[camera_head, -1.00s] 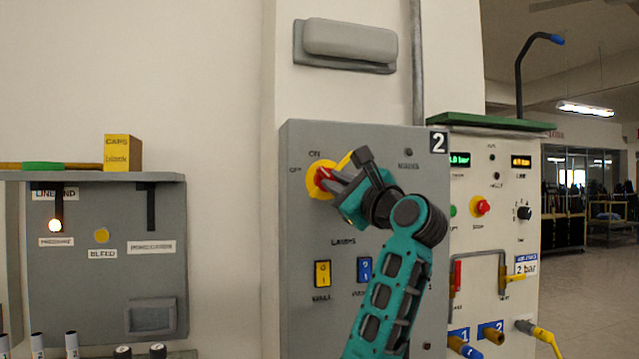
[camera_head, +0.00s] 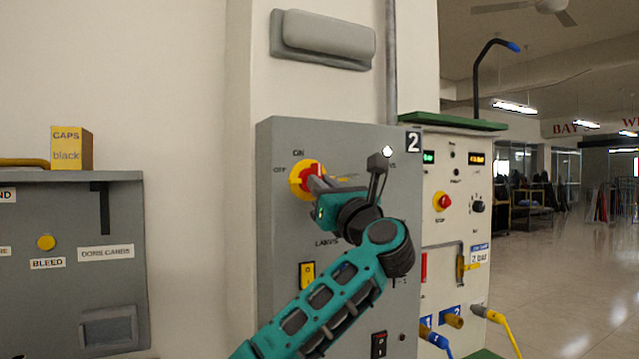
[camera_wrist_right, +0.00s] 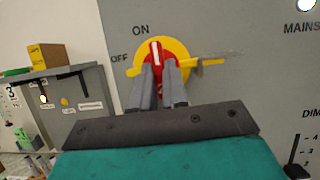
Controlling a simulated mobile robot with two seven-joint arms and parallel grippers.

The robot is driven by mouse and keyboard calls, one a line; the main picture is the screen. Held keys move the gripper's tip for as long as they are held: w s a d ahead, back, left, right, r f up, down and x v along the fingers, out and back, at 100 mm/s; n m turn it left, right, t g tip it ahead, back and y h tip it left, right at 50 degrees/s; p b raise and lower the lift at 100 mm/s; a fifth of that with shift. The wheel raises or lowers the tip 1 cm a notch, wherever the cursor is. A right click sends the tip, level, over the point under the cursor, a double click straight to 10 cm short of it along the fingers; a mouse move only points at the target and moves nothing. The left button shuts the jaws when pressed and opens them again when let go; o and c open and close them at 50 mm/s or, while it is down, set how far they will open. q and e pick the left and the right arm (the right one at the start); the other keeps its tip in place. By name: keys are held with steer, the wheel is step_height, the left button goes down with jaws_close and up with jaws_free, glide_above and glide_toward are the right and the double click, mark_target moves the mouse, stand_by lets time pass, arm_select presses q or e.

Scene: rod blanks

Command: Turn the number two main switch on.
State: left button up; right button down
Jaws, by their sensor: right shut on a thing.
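The number two main switch is a red handle (camera_wrist_right: 155,53) on a round yellow plate (camera_head: 299,183), on the grey cabinet marked 2 (camera_head: 345,133). In the wrist view the handle stands nearly upright, pointing toward the ON label rather than OFF at its left. My right gripper (camera_wrist_right: 162,72) is shut on the red handle, one finger on each side; the fingers hide its lower part. In the head view my right gripper (camera_head: 316,184) reaches the switch from the lower right. The MAINS lamp (camera_head: 388,151) glows white. My left gripper is not in view.
Below the switch are a yellow rocker (camera_head: 307,275) and a dark red-marked switch (camera_head: 379,344). A white panel (camera_head: 440,235) with a red knob (camera_head: 441,201) and hoses stands at the right. A grey bench panel (camera_head: 70,240) with a caps box (camera_head: 72,148) is at the left.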

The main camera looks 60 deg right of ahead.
steer(key=shift+m, duration=0.5)
steer(key=c, duration=1.1)
jaws_free()
steer(key=shift+c, duration=0.2)
steer(key=b+v, duration=1)
steer(key=v, duration=0.2)
steer(key=shift+s+a, duration=0.3)
steer(key=shift+f, duration=0.2)
